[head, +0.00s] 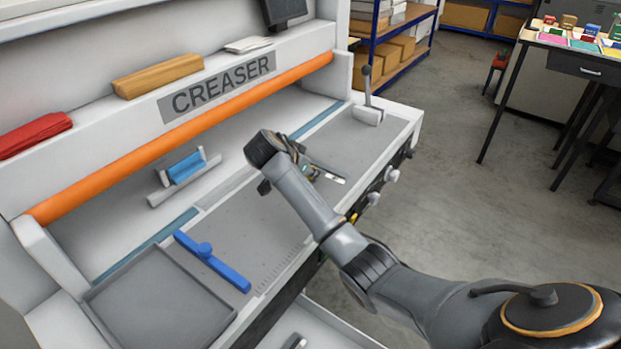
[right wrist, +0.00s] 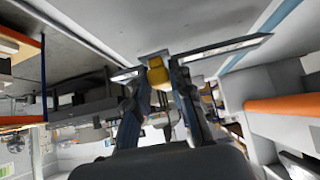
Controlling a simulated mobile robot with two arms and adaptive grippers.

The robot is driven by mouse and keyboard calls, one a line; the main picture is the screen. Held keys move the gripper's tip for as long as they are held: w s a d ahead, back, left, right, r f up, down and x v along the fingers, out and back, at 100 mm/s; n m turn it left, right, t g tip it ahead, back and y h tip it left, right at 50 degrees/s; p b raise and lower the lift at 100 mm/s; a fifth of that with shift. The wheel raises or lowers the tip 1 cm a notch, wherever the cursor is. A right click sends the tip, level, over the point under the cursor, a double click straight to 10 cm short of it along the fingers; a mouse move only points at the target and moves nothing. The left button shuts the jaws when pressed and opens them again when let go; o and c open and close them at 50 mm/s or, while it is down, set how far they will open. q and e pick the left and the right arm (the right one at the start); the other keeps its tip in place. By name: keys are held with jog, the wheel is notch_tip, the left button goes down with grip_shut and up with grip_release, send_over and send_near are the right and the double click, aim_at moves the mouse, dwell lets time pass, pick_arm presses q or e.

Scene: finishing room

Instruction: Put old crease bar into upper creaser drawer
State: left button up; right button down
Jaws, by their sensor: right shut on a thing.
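My right gripper (head: 297,168) is over the right part of the creaser's grey bed, partly hidden by its own wrist. It is shut on a thin metal bar (head: 328,175), which I take for the old crease bar. In the right wrist view the gripper (right wrist: 160,85) has the bar (right wrist: 228,47) across its fingertips, with a yellow piece at the middle. An open drawer (head: 325,325) shows at the bottom of the head view, below the bed. Much of it is cut off, and I cannot tell whether it is the upper one. My left gripper is not in view.
A blue guide (head: 212,262) lies on the bed beside a grey tray (head: 160,300). A blue-topped piece (head: 185,169) sits farther back under the orange roller (head: 190,135). A lever (head: 368,108) stands at the bed's right end. Knobs (head: 391,174) line the front.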

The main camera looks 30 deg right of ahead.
jog(key=shift+w+d+f, duration=0.15)
jog(key=shift+d+f, duration=0.05)
jog(key=shift+f, duration=0.05)
jog(key=f, duration=0.1)
jog(key=f+p, duration=0.1)
jog(key=f, duration=0.1)
jog(key=shift+w+d, duration=0.2)
jog(key=shift+f, duration=0.5)
jog(key=c, duration=1.2)
grip_release()
jog(key=shift+o, duration=0.2)
